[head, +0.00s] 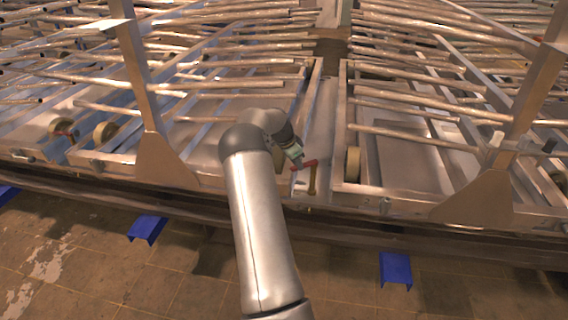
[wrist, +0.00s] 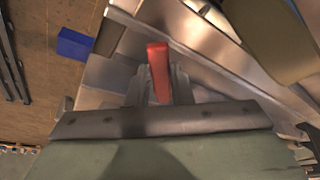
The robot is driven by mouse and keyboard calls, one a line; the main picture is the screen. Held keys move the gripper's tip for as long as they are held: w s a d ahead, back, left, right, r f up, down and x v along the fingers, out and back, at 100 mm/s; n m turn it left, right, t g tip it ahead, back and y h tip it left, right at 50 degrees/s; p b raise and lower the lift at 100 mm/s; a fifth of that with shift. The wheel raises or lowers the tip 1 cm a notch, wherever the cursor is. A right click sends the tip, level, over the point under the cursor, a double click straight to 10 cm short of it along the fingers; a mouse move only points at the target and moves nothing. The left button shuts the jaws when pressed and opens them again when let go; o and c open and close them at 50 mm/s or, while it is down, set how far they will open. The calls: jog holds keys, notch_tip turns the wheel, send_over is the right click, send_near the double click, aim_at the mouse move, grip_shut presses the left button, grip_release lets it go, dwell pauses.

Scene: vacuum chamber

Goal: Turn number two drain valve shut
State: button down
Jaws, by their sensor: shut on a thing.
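A red valve handle (wrist: 157,68) stands between the fingers of my gripper (wrist: 160,90) in the wrist view, and the fingers are shut on it. In the head view the red handle (head: 305,164) shows at the end of my arm, on top of a brass-coloured valve stem (head: 312,182) by the front rail. My gripper (head: 298,160) meets the handle from the upper left. The fingertips are small there. No number is readable on the valve. Another red handle (head: 66,133) shows far left beside a tan wheel.
A tan wheel (head: 352,163) stands just right of the valve. Metal uprights (head: 150,110) and (head: 515,110) flank the spot. Pipe racks (head: 235,75) lie behind. Blue supports (head: 395,268) stand on the floor below the front rail.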

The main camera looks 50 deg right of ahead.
jog(key=shift+w, duration=0.15)
dwell(0.3)
jog(key=c, duration=1.3)
grip_release()
jog(key=shift+r, duration=0.1)
jog(key=shift+w+a+r, duration=0.1)
jog(key=shift+r, duration=0.2)
jog(key=w+a, duration=0.1)
jog(key=a, duration=0.2)
jog(key=w+a, duration=0.2)
jog(key=a, duration=0.2)
jog(key=w+a, duration=0.1)
jog(key=a, duration=0.3)
jog(key=shift+w+a+r+b, duration=0.15)
jog(key=shift+w+b, duration=0.15)
